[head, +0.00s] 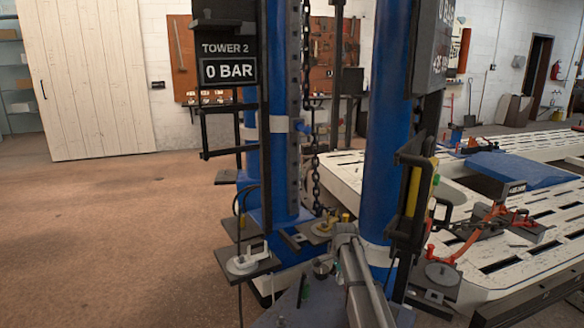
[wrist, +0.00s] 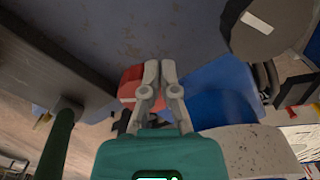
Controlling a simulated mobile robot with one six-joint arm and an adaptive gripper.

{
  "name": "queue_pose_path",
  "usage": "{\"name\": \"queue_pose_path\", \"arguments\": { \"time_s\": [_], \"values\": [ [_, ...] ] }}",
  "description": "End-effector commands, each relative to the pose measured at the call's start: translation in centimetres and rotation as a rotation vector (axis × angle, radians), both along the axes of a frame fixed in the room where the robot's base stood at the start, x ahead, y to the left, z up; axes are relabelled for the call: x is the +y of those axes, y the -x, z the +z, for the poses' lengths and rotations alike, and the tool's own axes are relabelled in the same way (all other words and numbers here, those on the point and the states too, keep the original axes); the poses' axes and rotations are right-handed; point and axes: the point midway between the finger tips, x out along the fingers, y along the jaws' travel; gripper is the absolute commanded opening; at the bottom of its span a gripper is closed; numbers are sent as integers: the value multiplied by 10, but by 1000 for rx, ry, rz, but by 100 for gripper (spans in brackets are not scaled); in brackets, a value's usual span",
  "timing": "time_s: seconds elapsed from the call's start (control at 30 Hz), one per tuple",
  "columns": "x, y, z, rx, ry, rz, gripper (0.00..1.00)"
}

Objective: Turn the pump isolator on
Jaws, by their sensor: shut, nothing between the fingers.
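My gripper (wrist: 159,66) shows in the wrist view with its two grey fingers together and nothing between them. A red part (wrist: 130,88) lies just left of and behind the fingers, partly covered by them. A blue rounded part (wrist: 215,90) is to their right. I cannot tell whether the fingers touch either one. No part is clearly readable as the pump isolator, so I cannot tell its position. In the head view the gripper cannot be made out. The tower display (head: 228,71) reads TOWER 2, 0 BAR.
Blue towers (head: 385,120) stand close ahead with a hanging chain (head: 316,150) and dark brackets. A white slotted frame bench (head: 500,262) fills the right. Open floor (head: 110,230) lies at left. A grey-brown disc (wrist: 265,25) is near the wrist view's top right.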

Motion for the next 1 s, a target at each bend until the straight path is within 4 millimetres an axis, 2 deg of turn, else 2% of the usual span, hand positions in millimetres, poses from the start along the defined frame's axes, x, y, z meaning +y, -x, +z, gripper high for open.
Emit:
{"name": "queue_pose_path", "arguments": {
  "time_s": [0.2, 0.6, 1.0],
  "values": [
    [0, 0, 22, 0, 0, 0, 0],
    [0, 0, 54, 0, 0, 0, 0],
    [0, 0, 55, 0, 0, 0, 0]
  ]
}}
